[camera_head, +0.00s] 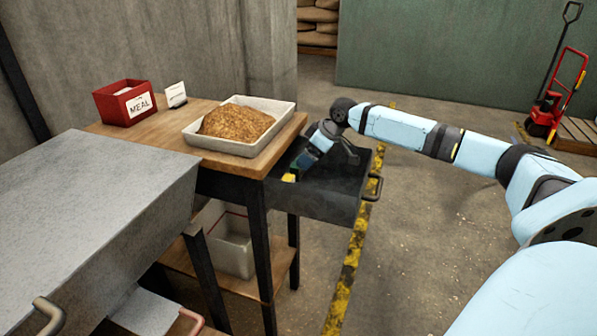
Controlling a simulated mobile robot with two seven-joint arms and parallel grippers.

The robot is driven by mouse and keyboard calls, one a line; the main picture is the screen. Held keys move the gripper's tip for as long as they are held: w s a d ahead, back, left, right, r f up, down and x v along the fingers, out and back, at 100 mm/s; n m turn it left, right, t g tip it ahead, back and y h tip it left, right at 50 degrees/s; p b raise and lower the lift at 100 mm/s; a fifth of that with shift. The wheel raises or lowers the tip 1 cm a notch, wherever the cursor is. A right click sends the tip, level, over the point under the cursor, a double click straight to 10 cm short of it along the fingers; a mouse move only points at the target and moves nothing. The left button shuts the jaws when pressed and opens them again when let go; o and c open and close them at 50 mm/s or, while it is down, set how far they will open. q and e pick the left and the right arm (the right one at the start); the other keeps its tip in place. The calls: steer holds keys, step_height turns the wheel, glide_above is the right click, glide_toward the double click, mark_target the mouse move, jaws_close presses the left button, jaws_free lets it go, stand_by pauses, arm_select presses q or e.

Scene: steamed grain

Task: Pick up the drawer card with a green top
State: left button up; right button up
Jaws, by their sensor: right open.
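The open drawer (325,202) is dark and sticks out to the right from under the wooden table. My right gripper (299,166) reaches down into it from the right, its fingers open near the drawer's inner left side. A small yellow patch (289,178) shows in the drawer just below the fingertips, with a little green beside it. I cannot tell whether this is the drawer card; the gripper and the drawer wall hide part of that spot. My left gripper is out of view.
The wooden table (171,136) holds a white tray (190,136) of brown grain, a red MEAL box (112,106) and a small white card (176,95). A grey metal unit (85,190) stands at the left. A pale bin (232,247) sits on the lower shelf. The right floor is mostly clear.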

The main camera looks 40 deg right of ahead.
mark_target(295, 170)
steer(key=b+x, duration=0.1)
steer(key=x, duration=0.4)
steer(key=shift+w+a+f+b, duration=0.1)
steer(key=shift+w+f+b, duration=0.1)
steer(key=shift+b, duration=0.15)
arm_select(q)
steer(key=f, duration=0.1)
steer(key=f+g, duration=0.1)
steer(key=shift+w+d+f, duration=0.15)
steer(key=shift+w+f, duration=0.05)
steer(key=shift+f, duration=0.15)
arm_select(e)
steer(key=shift+s, duration=0.1)
steer(key=shift+c, duration=0.4)
steer(key=c, duration=0.6)
